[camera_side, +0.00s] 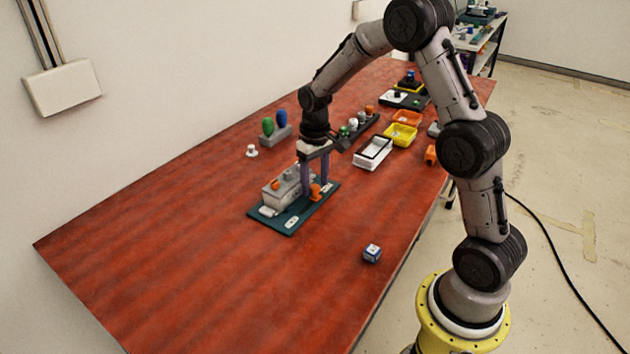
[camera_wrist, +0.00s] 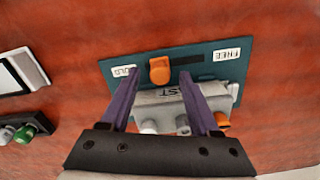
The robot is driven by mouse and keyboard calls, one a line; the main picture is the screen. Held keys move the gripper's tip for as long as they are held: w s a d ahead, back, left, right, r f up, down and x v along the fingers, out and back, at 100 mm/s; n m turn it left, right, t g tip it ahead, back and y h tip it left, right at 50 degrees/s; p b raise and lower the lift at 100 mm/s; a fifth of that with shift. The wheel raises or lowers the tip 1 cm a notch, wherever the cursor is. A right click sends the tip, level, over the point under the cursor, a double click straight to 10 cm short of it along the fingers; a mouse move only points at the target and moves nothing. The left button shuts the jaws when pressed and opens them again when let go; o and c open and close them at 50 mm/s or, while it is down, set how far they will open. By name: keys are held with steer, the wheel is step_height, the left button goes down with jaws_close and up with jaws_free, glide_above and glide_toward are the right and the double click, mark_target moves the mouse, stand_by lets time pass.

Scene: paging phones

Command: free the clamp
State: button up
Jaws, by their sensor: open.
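A teal board (camera_side: 262,222) lies on the red table and carries a grey box (camera_wrist: 170,107). In the wrist view, an orange knob (camera_wrist: 160,70) sits at the left end of a dark slot (camera_wrist: 188,62). It is beside a label (camera_wrist: 124,71) partly hidden by a finger, seemingly HOLD. A FREE label (camera_wrist: 227,54) is past the slot's right end. The knob also shows in the side view (camera_side: 316,192). My gripper (camera_wrist: 160,78) is open, pointing down over the board, its purple fingers on either side of the knob. I cannot tell whether they touch it.
Behind the board are a grey block with green and blue pegs (camera_side: 275,133), a small white knob (camera_side: 252,151), a white tray (camera_side: 373,152) and a yellow bin (camera_side: 400,135). A small blue-white cube (camera_side: 372,253) lies in front. The table's left part is clear.

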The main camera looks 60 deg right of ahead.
steer(key=shift+f, duration=0.1)
jaws_close()
stand_by(0.3)
stand_by(1.1)
